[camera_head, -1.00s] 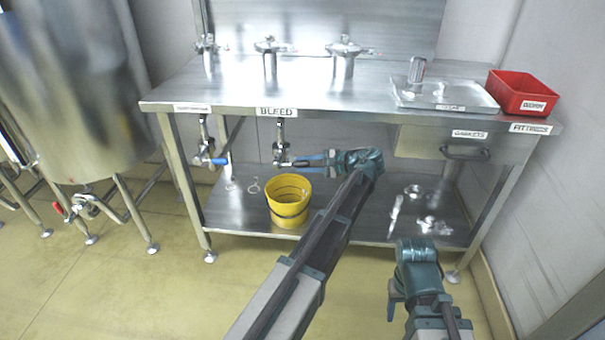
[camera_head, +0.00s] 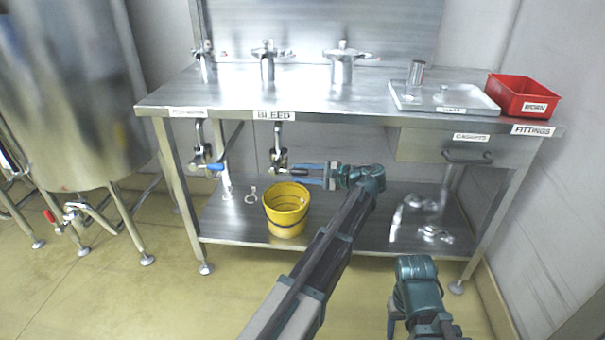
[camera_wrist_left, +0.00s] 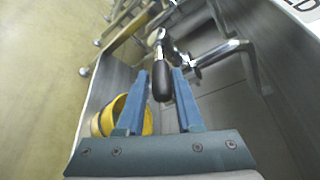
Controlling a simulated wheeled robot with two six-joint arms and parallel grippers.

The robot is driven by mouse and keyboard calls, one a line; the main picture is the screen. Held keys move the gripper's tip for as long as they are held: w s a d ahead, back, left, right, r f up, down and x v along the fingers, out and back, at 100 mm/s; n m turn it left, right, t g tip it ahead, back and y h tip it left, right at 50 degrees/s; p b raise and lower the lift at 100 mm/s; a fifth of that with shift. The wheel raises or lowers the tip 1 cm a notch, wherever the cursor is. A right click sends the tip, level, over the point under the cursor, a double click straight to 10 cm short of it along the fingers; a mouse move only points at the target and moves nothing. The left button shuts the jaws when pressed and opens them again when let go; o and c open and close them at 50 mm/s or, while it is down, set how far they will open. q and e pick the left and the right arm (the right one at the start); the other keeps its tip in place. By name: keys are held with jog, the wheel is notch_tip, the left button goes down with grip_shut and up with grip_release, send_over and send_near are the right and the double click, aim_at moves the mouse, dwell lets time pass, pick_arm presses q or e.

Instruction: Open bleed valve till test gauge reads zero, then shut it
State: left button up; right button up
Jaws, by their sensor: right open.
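The bleed valve (camera_head: 278,158) hangs under the bench below the BLEED label (camera_head: 275,115). Its black lever handle (camera_wrist_left: 161,78) shows in the left wrist view, pointing back between my fingers. My left gripper (camera_head: 291,174) is open at the valve, reaching in from the right. In the left wrist view its blue fingers (camera_wrist_left: 159,85) stand on either side of the handle tip, apart from each other; I cannot tell whether either touches it. My right gripper (camera_head: 391,328) is low at the front right, open and away from the valve. I cannot make out a test gauge reading.
A yellow bucket (camera_head: 287,210) stands on the lower shelf (camera_head: 345,228) below the valve. A blue-handled valve (camera_head: 205,160) hangs to the left. A steel tank (camera_head: 70,90) stands further left. A red bin (camera_head: 522,95) and tray (camera_head: 445,100) sit on the bench top.

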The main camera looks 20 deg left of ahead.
pick_arm(q)
jog(key=shift+o, duration=1.4)
jog(key=shift+d, duration=0.1)
jog(key=p+v, duration=0.3)
jog(key=v, duration=1)
jog(key=shift+d, duration=0.3)
jog(key=shift+s, duration=0.1)
